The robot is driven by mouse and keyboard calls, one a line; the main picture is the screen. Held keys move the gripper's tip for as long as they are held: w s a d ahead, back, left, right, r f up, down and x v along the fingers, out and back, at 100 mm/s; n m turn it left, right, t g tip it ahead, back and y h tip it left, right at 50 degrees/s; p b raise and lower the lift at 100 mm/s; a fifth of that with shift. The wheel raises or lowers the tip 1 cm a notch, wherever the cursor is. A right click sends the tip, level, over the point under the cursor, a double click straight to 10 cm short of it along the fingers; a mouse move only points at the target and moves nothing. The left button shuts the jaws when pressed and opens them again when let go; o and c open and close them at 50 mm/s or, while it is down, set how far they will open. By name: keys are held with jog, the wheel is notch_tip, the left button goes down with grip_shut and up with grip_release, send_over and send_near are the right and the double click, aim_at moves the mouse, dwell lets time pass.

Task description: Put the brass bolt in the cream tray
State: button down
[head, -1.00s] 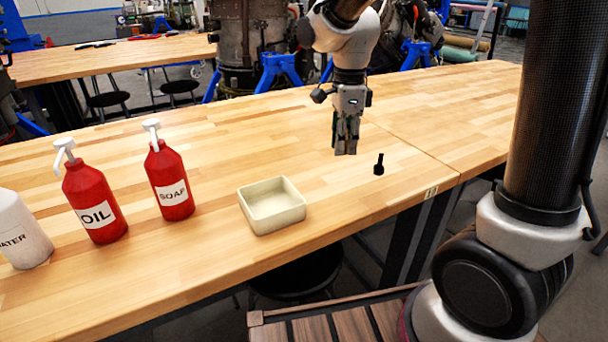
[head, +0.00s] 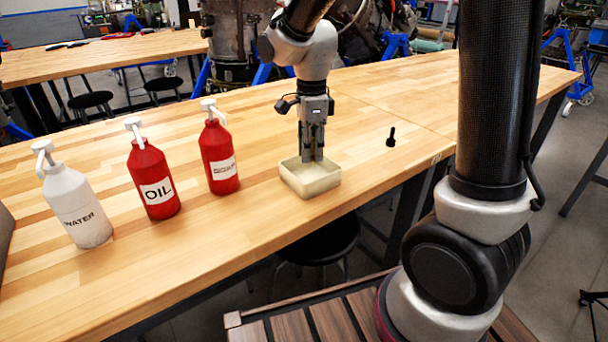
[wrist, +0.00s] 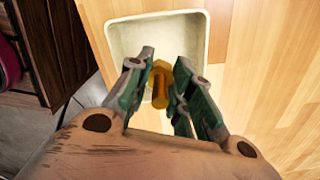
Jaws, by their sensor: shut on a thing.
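The brass bolt (wrist: 160,82) shows in the wrist view between my fingers, gold-coloured. My gripper (wrist: 160,88) is shut on it. In the head view my gripper (head: 313,158) points down over the cream tray (head: 312,190), its fingertips at or just inside the tray's opening. The bolt is hidden there by the fingers. The tray is square, shallow and open; it also shows in the wrist view (wrist: 118,40) beneath the bolt. I cannot tell whether the bolt touches the tray's floor.
A black bolt (head: 391,137) stands upright on the wooden table (head: 250,250), right of the tray. A red soap bottle (head: 218,155), a red oil bottle (head: 153,178) and a white water bottle (head: 75,208) stand to the left. The table between tray and black bolt is clear.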

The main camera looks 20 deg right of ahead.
aim_at(310, 179)
jog(key=shift+f, duration=2.9)
jog(key=c, duration=1.3)
grip_release()
jog(key=shift+f, duration=0.15)
jog(key=shift+o, duration=0.2)
